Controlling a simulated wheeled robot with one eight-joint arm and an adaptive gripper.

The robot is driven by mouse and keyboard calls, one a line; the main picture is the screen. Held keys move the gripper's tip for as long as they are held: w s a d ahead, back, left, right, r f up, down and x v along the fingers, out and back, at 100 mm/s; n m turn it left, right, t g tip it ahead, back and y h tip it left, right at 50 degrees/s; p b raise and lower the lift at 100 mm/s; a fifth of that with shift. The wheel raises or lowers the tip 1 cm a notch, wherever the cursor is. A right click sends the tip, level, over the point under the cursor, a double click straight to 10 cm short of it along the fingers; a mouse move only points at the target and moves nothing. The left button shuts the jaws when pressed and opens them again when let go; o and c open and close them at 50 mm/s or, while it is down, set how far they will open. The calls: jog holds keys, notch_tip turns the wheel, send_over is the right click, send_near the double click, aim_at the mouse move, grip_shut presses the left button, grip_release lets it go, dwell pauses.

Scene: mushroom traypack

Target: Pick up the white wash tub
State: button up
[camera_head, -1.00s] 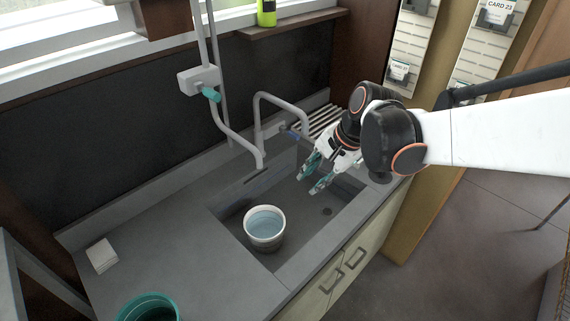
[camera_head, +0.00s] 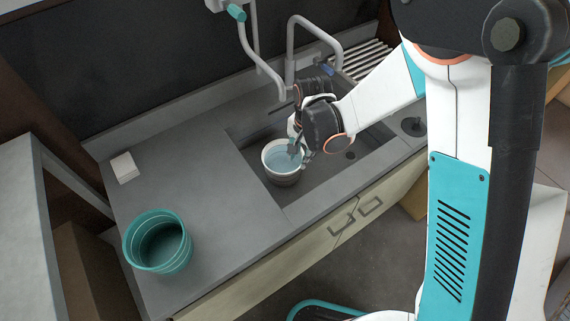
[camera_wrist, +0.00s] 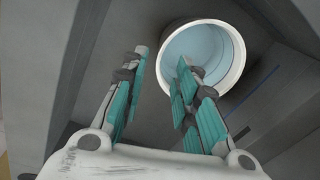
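The white wash tub (camera_head: 284,178) stands upright in the grey sink and holds bluish water. In the wrist view, the tub (camera_wrist: 213,50) is at the upper right, seen from above with its round opening facing the camera. My gripper (camera_head: 300,149) is at the tub's right rim in the head view. In the wrist view, my gripper (camera_wrist: 161,66) has its two teal-padded fingers apart with nothing between them. The right finger's tip overlaps the tub's near-left rim and the left finger is outside it. I cannot tell whether they touch the rim.
The sink (camera_head: 345,178) has a drain right of the tub. A grey tap (camera_head: 291,62) arches behind it. A teal bucket (camera_head: 158,242) and a small white block (camera_head: 124,167) stand on the counter (camera_head: 205,190) at left, which is otherwise clear. A slatted rack (camera_head: 367,60) lies behind right.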

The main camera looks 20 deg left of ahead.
jog(key=b, duration=0.2)
send_near(296, 180)
jog(key=shift+s+f, duration=0.15)
jog(key=shift+w+a+f+b, duration=0.15)
jog(key=shift+f+b, duration=0.2)
jog(key=shift+f, duration=0.55)
jog(key=shift+w+a+f+b, duration=0.15)
jog(key=shift+f+b, duration=0.15)
jog(key=shift+f, duration=0.55)
jog(key=shift+w+f+b, duration=0.15)
jog(key=shift+f+b, duration=0.2)
jog(key=shift+f, duration=0.55)
jog(key=shift+r, duration=0.1)
jog(key=shift+c, duration=0.4)
grip_shut()
